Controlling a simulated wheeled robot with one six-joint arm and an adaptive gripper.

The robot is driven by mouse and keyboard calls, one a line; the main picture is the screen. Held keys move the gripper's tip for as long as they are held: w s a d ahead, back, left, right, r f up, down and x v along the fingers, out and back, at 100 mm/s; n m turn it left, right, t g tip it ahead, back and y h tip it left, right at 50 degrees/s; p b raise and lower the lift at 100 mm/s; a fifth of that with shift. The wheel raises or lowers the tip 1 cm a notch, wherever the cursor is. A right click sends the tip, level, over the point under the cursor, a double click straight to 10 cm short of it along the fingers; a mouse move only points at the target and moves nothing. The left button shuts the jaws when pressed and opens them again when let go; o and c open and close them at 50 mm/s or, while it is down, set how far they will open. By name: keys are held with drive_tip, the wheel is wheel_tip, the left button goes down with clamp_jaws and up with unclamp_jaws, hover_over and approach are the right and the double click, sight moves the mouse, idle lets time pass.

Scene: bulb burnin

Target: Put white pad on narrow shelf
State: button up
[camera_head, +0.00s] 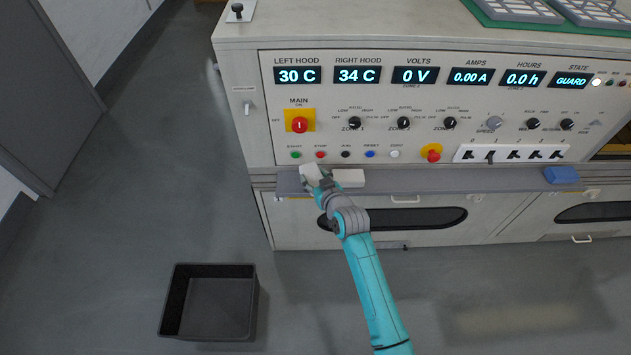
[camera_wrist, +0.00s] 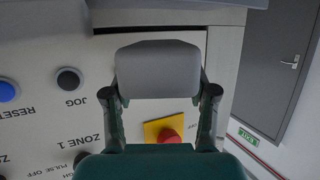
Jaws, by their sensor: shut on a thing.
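The white pad (camera_head: 311,172) is between the fingers of my gripper (camera_head: 321,182), at the left end of the narrow shelf (camera_head: 450,179). In the wrist view the white pad (camera_wrist: 158,68) is a pale rounded block, with a finger of my gripper (camera_wrist: 160,94) on each side. The shelf is a grey ledge along the front of the cabinet, below the buttons. The pad is over or at the shelf; I cannot tell whether it touches it. My fingers and wrist hide part of the pad in the head view.
Another white block (camera_head: 349,178) lies on the shelf just right of my gripper. A blue block (camera_head: 562,175) lies farther right, with bare shelf between. The control panel (camera_head: 375,135), with knobs and buttons, rises behind. A black bin (camera_head: 215,308) stands on the floor.

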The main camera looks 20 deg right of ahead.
sight(315, 184)
drive_tip(key=shift+f, duration=1)
drive_tip(key=shift+f, duration=0.35)
drive_tip(key=shift+f, duration=0.1)
drive_tip(key=o, duration=1.1)
drive_tip(key=shift+f, duration=0.1)
drive_tip(key=shift+r, duration=0.65)
drive_tip(key=v, duration=1.2)
